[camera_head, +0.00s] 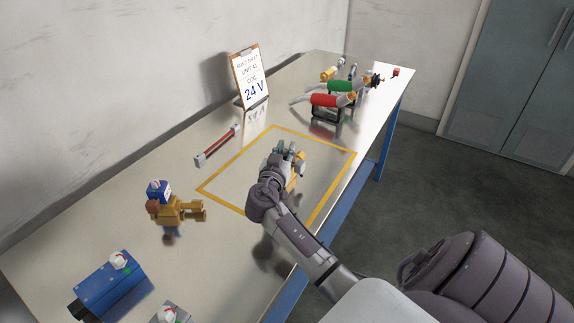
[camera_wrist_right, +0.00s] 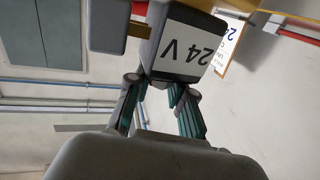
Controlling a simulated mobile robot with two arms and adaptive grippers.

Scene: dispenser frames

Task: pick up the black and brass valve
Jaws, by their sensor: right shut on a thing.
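My right gripper (camera_head: 287,152) is over the yellow-outlined area of the bench and shut on a valve. The valve's brass body (camera_head: 298,182) shows partly beside the fingers in the head view. In the right wrist view, the valve's dark block (camera_wrist_right: 185,50) with a white "24 V" label is between the fingers (camera_wrist_right: 160,100), with brass-coloured parts at its edge. The gripper hides much of the valve in the head view, and I cannot tell how high it is above the bench. My left gripper is not in view.
A blue-topped brass valve (camera_head: 176,210) stands at the left. A blue box (camera_head: 108,285) and a grey box (camera_head: 170,313) are at the near end. A red bar (camera_head: 218,146), a clipboard reading "24 V" (camera_head: 249,77) and red- and green-handled tools (camera_head: 330,100) are farther back.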

